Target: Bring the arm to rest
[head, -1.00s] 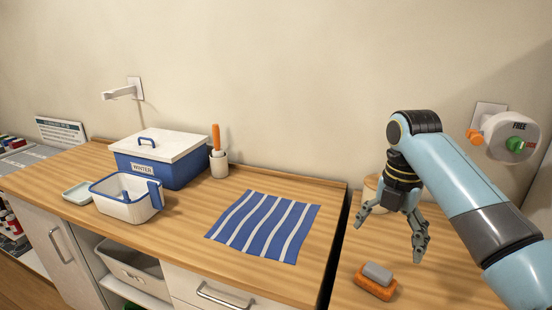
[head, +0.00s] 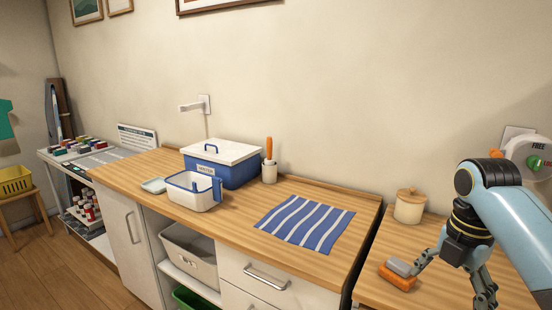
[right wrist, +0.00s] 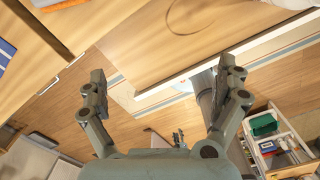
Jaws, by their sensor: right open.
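My right arm comes in from the right in the head view. Its gripper (head: 455,280) is over the right-hand counter, close to an orange block with a grey piece on top (head: 398,273). In the right wrist view the two fingers of the right gripper (right wrist: 165,90) are spread wide with nothing between them. Whether the near finger touches the block cannot be told. My left gripper does not show in either view.
A lidded jar (head: 409,207) stands behind the right gripper. The left counter holds a striped cloth (head: 306,222), a blue box with white lid (head: 235,170), a small basket (head: 188,197), a holder with an orange handle (head: 269,172) and a pale dish (head: 153,185). A gap separates the counters.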

